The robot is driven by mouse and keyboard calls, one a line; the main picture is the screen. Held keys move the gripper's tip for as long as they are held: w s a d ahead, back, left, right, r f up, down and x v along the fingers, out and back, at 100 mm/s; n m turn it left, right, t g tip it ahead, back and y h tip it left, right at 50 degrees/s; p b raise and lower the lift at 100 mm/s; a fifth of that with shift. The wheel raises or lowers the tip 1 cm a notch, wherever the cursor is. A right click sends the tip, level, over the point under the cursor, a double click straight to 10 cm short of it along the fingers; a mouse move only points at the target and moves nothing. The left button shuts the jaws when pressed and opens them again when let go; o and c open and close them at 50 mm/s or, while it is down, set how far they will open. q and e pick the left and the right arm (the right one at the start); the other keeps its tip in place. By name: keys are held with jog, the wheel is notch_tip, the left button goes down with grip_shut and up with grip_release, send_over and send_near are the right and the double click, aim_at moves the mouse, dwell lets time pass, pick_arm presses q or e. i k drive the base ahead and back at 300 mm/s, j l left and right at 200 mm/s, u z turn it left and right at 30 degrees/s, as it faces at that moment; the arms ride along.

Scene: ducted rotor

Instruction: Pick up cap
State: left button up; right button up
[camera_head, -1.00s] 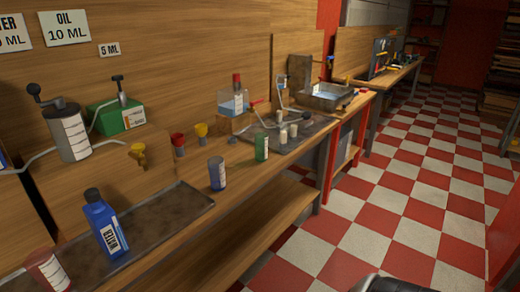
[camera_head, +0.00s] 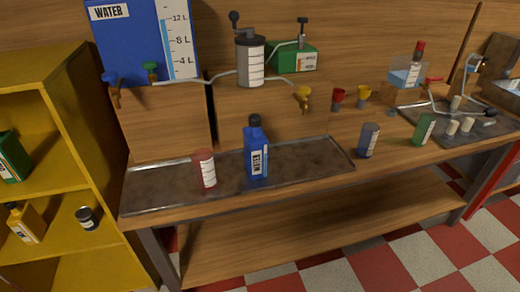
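No loose cap can be made out with certainty. A blue bottle (camera_head: 256,155) stands upright on the long metal tray and wears a black cap (camera_head: 254,120). A small dark blue-grey piece (camera_head: 391,113) lies on the bench right of the yellow funnel; it is too small to tell whether it is a cap. Neither of my grippers is in view.
A yellow shelf (camera_head: 75,130) stands at the left. Checkered floor (camera_head: 400,265) lies in front.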

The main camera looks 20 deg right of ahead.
aim_at(255, 121)
jog(key=i+j+z, duration=0.15)
jog(key=i+j, duration=0.75)
jog(key=j, duration=0.05)
